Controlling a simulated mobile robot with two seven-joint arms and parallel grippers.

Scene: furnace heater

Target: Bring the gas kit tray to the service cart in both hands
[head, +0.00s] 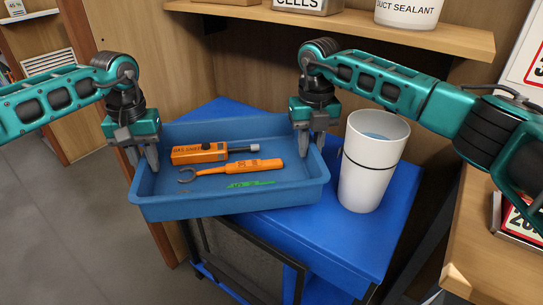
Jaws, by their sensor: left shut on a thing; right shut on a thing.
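The blue gas kit tray (233,207) is in the middle of the head view, over the left part of a blue-topped cart (330,243). Its left end extends past the cart's edge. I cannot tell whether its underside touches the cart top. In it lie an orange box-shaped tool (205,153), an orange tool with an open hook end (240,168) and a small green item (250,184). My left gripper (146,160) is shut on the tray's left wall. My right gripper (310,146) is shut on its right far wall.
A white bucket (366,175) stands on the cart right of the tray, close to it. A wooden shelf (400,30) with containers hangs above. A wooden surface (500,255) with boxes is at the right. Grey floor (75,230) lies open at the left.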

